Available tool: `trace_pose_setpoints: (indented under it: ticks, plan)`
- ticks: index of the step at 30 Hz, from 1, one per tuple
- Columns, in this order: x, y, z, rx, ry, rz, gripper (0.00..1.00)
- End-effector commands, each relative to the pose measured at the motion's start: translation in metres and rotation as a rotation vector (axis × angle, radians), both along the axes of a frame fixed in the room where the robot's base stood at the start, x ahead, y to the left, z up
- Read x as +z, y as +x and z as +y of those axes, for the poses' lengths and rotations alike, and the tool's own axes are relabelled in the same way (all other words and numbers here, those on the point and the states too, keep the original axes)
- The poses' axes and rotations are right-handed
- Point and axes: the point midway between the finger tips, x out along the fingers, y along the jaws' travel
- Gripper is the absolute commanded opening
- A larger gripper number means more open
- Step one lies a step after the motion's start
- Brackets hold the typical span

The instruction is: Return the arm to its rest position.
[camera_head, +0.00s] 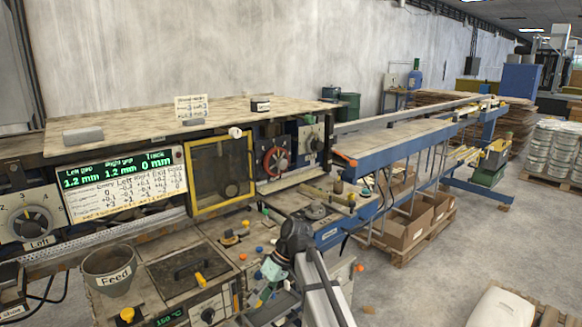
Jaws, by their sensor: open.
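My arm rises from the bottom of the head view, bends at a dark joint and points down toward the lower left. My gripper (262,297) hangs at its end, low in front of the machine's front panel. It is small and partly hidden in the picture; its jaws are open and I see nothing held between them. The laminating machine (216,232) stands behind and to the left of the gripper. I cannot tell whether the gripper touches anything.
A display (124,181), a yellow-framed window (221,175) and a Feed cup (109,271) are on the machine. A blue-framed conveyor (400,146) runs to the back right. Cardboard boxes (408,226) sit beneath it.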

Motion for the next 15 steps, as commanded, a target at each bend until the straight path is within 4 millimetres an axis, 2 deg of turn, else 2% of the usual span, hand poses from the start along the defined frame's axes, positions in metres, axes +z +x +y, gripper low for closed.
trace_pose_setpoints:
  ticks: [1, 6, 11, 15]
  plan:
    - [-0.027, -0.011, -0.010, -0.030, -0.020, 0.025, 0.48]
    - [-0.109, -0.032, -0.041, -0.142, -0.105, 0.102, 0.48]
    - [-0.182, -0.062, -0.072, -0.242, -0.191, 0.171, 0.48]
    - [-0.239, -0.096, -0.100, -0.322, -0.268, 0.227, 0.48]
